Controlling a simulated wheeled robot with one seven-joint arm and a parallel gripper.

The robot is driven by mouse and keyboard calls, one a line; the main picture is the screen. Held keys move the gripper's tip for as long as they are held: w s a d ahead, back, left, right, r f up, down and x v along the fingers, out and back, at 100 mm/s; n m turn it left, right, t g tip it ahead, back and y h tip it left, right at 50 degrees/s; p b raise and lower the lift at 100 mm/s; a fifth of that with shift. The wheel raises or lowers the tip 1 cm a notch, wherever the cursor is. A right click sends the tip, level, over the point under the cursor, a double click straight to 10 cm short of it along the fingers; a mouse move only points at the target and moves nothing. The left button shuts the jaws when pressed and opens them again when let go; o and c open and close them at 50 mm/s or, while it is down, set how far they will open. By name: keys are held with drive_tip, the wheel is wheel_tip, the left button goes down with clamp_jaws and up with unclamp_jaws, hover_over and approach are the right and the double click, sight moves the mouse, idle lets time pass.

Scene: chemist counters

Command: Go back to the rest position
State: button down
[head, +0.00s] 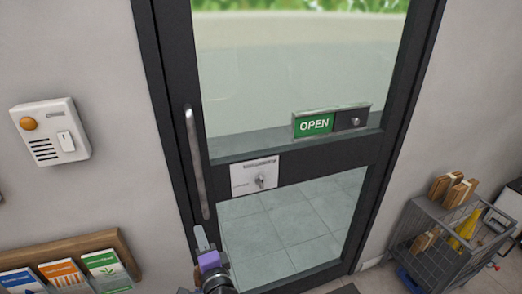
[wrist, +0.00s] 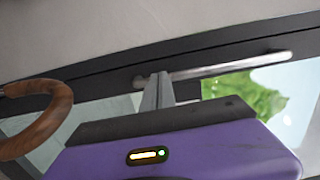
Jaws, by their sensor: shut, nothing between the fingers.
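My gripper (head: 200,238) shows at the bottom of the head view, in front of the lower left part of the glass door. Its grey fingers are together and hold nothing. In the wrist view the closed fingers (wrist: 157,92) stick up beyond the purple gripper body. The door's upright metal handle (head: 197,160) is just above the fingertips in the head view. The handle also shows in the wrist view (wrist: 230,66), running behind the fingertips. I cannot tell whether the fingers touch it.
An intercom panel (head: 50,132) and a leaflet rack (head: 60,249) are on the left wall. A wire cart (head: 432,243) stands right. A curved brown wooden piece (wrist: 40,130) is left in the wrist view.

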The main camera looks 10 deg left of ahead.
wheel_tip(320, 180, up, 5)
drive_tip(key=s+d+n+t, duration=0.1)
drive_tip(key=d+n, duration=0.2)
drive_tip(key=n, duration=0.1)
drive_tip(key=s+d+f+n+t+h, duration=0.1)
drive_tip(key=s+d+n, duration=0.1)
drive_tip(key=s+d, duration=0.5)
drive_tip(key=s+d+f+n+h+b, duration=0.1)
drive_tip(key=s+d+f+n, duration=0.15)
drive_tip(key=d, duration=0.75)
drive_tip(key=s+d+f+n+t+h, duration=0.1)
drive_tip(key=s+d+n, duration=0.1)
drive_tip(key=s+d, duration=0.55)
drive_tip(key=s+d+g+h+b, duration=0.1)
drive_tip(key=s+d+h, duration=0.3)
drive_tip(key=s+d, duration=0.5)
drive_tip(key=s+d+r+g+h+b, duration=0.1)
drive_tip(key=s+d+h, duration=0.2)
drive_tip(key=s+d, duration=0.6)
drive_tip(key=shift+s+d+r+g+h, duration=0.2)
drive_tip(key=shift+s+g+h, duration=0.15)
drive_tip(key=shift+s, duration=2.8)
